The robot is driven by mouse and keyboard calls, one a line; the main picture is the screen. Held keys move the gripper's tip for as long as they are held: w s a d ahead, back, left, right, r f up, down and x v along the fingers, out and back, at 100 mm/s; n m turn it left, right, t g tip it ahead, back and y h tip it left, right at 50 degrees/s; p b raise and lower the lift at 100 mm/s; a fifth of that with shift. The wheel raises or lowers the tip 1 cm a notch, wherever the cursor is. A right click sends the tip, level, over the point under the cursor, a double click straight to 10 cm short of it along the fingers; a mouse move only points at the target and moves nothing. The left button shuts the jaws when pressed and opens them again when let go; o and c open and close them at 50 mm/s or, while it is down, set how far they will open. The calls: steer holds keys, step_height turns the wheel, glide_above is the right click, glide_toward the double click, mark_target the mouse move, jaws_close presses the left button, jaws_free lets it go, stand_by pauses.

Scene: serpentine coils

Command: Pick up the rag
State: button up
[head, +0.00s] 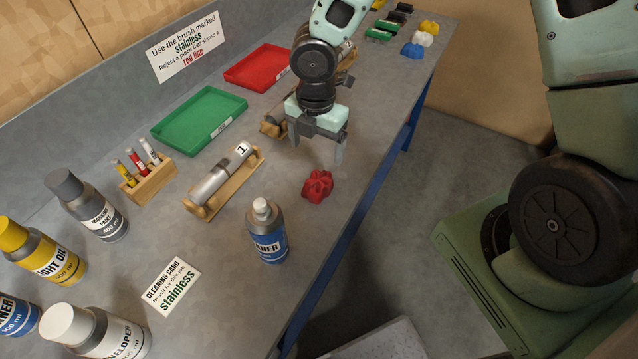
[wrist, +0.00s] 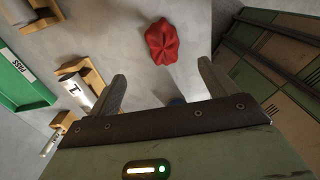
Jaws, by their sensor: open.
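A crumpled red rag (head: 317,186) lies on the grey bench near its front edge. It also shows in the wrist view (wrist: 162,42), ahead of the gap between my fingertips. My gripper (head: 317,151) is open and empty, its fingers pointing down above the bench. In the head view it is just behind the rag and apart from it. Both fingers show in the wrist view (wrist: 161,74). Yellow, white and blue crumpled cloths (head: 412,50) lie at the bench's far end.
A blue-labelled cleaner bottle (head: 268,232) stands in front of the rag. Left of it, a tube numbered 1 (head: 215,182) rests on a wooden cradle. A green tray (head: 198,120) and a red tray (head: 258,67) lie towards the back wall. The bench edge drops off right of the rag.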

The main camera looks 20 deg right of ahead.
mark_target(319, 179)
step_height(319, 179, down, 6)
steer(key=shift+f, duration=0.1)
steer(key=shift+s+d+f, duration=0.1)
steer(key=shift+s+f, duration=0.1)
steer(key=shift+f, duration=1.15)
steer(key=shift+s+f, duration=0.15)
steer(key=shift+f, duration=1.15)
steer(key=c, duration=1)
